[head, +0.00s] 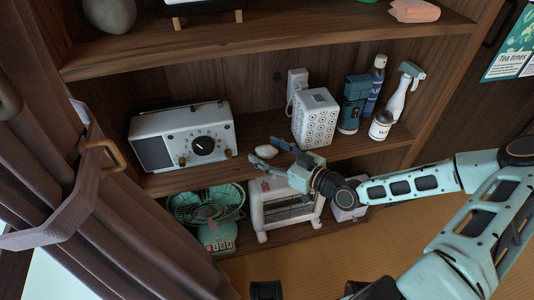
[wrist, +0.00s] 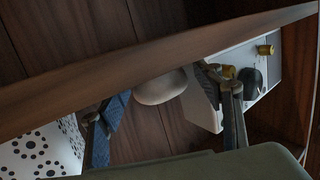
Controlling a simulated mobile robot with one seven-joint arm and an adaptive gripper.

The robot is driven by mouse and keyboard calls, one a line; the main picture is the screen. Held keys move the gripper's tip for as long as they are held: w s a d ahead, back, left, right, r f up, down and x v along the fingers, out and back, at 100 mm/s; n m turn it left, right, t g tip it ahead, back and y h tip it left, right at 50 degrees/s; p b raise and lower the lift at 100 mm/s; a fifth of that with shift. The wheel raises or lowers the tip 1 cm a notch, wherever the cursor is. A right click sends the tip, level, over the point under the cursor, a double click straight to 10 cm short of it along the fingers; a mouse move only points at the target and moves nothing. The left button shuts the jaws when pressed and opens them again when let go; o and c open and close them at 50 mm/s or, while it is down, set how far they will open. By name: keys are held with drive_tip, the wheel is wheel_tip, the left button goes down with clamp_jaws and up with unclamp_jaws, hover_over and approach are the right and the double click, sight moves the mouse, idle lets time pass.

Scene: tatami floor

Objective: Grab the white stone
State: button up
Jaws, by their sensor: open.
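The white stone (head: 266,151) is small, smooth and rounded, and lies on the middle shelf near its front edge, between the radio and the dotted white box. In the wrist view the stone (wrist: 160,88) shows between the fingers, partly cut off by the shelf's edge. My gripper (head: 273,156) is open at the shelf front, with its fingers on either side of the stone. In the wrist view my gripper (wrist: 165,108) has its fingers spread, with space between each finger and the stone. I cannot tell how deep the fingers reach.
The shelf board (head: 240,147) runs under the stone. A white radio (head: 185,133) stands left and a dotted white box (head: 315,117) right. Several bottles, including a spray bottle (head: 402,93), stand farther right. Below are a green fan (head: 208,208) and a white appliance (head: 263,213).

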drive_tip(key=c, duration=1.3)
